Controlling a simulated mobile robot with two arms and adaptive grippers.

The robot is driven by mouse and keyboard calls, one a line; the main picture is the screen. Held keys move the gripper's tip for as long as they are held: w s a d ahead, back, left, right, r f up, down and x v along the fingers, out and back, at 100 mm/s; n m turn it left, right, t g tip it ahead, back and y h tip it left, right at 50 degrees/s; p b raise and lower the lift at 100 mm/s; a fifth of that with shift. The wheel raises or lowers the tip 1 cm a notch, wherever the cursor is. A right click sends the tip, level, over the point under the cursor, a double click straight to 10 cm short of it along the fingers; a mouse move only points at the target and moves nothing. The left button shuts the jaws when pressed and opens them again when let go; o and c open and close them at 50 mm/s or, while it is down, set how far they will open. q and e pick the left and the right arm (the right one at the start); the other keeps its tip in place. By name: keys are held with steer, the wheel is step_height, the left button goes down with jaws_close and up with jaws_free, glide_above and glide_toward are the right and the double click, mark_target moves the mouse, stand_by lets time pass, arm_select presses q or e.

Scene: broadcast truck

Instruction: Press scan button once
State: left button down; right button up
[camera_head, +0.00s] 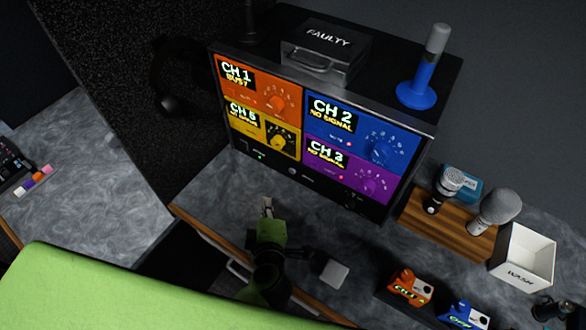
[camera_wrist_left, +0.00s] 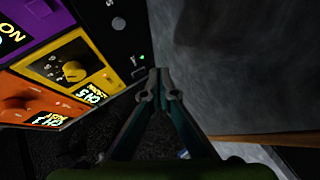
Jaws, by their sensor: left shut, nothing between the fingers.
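The receiver rack (camera_head: 292,171) stands on the grey counter with orange, yellow, blue and purple channel panels. Its black lower strip carries a round grey button and a small green light (camera_head: 260,156); I cannot read which control is the scan button. In the left wrist view the round button (camera_wrist_left: 118,23) and the green light (camera_wrist_left: 141,57) lie left of my fingers. My left gripper (camera_head: 267,204) is shut and empty, in front of the rack's lower strip and apart from it. Its closed fingertips also show in the left wrist view (camera_wrist_left: 159,74). My right gripper is not in view.
A box marked FAULTY (camera_head: 325,48) and a blue stand (camera_head: 417,92) sit on the rack. Microphones stand in a wooden holder (camera_head: 447,226) at right, beside a white bin (camera_head: 523,257). Orange (camera_head: 406,288) and blue (camera_head: 464,315) units lie at the front right.

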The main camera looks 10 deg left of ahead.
mark_target(292, 171)
arm_select(q)
steer(key=shift+w+d+b, duration=0.25)
steer(key=shift+w+b, duration=0.1)
steer(key=shift+w, duration=0.4)
steer(key=w, duration=0.1)
steer(key=w+d+b, duration=0.1)
steer(key=w, duration=0.1)
steer(key=w+d, duration=0.1)
steer(key=w, duration=0.1)
steer(key=shift+w+b, duration=0.2)
steer(key=shift+b, duration=0.1)
steer(key=shift+w+d, duration=0.25)
steer(key=shift+w, duration=0.5)
steer(key=shift+w, duration=0.1)
steer(key=shift+w+d+r+p, duration=0.1)
steer(key=shift+w+p, duration=0.15)
steer(key=shift+p, duration=0.2)
